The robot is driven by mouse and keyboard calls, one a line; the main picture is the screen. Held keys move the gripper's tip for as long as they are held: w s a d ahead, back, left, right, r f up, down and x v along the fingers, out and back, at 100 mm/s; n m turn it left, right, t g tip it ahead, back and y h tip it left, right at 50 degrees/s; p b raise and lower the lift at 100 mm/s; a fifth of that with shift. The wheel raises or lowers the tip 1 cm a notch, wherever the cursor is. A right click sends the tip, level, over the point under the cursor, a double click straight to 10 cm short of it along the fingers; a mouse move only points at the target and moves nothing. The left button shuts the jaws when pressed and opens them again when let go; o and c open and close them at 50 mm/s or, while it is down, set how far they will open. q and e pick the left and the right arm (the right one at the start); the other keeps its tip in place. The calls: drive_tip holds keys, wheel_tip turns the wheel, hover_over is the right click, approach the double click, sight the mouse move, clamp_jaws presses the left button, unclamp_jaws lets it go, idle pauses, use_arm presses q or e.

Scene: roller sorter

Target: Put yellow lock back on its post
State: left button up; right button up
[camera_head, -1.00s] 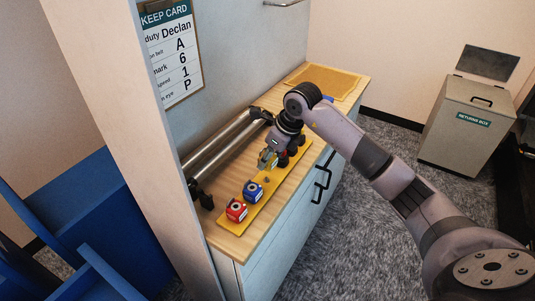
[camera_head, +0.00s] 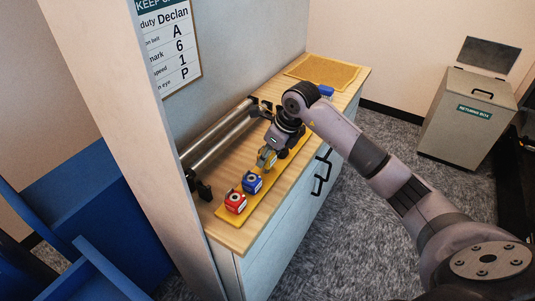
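The yellow lock (camera_head: 266,161) is at the fingertips of my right gripper (camera_head: 267,156), low over the yellow post board (camera_head: 228,214). The fingers appear closed around the lock. It sits just beyond the blue lock (camera_head: 252,182), in line with it and the red lock (camera_head: 235,201), which rest on the near part of the board. The gripper hides the post under the yellow lock and much of the far part of the board, so I cannot tell whether lock and post touch. My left gripper is not in view.
Metal rollers (camera_head: 222,134) on black brackets run along the wall, left of the board. A cork mat (camera_head: 322,72) lies at the counter's far end, with a blue object (camera_head: 326,91) near it. A returns box (camera_head: 465,115) stands on the floor at right.

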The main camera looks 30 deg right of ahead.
drive_tip(key=shift+f, duration=0.2)
drive_tip(key=shift+f+b, duration=0.5)
drive_tip(key=shift+b, duration=0.15)
drive_tip(key=shift+f+b, duration=0.5)
drive_tip(key=shift+f, duration=0.1)
drive_tip(key=shift+f+b, duration=0.4)
drive_tip(key=shift+f, duration=0.05)
idle(0.3)
drive_tip(key=o, duration=1.3)
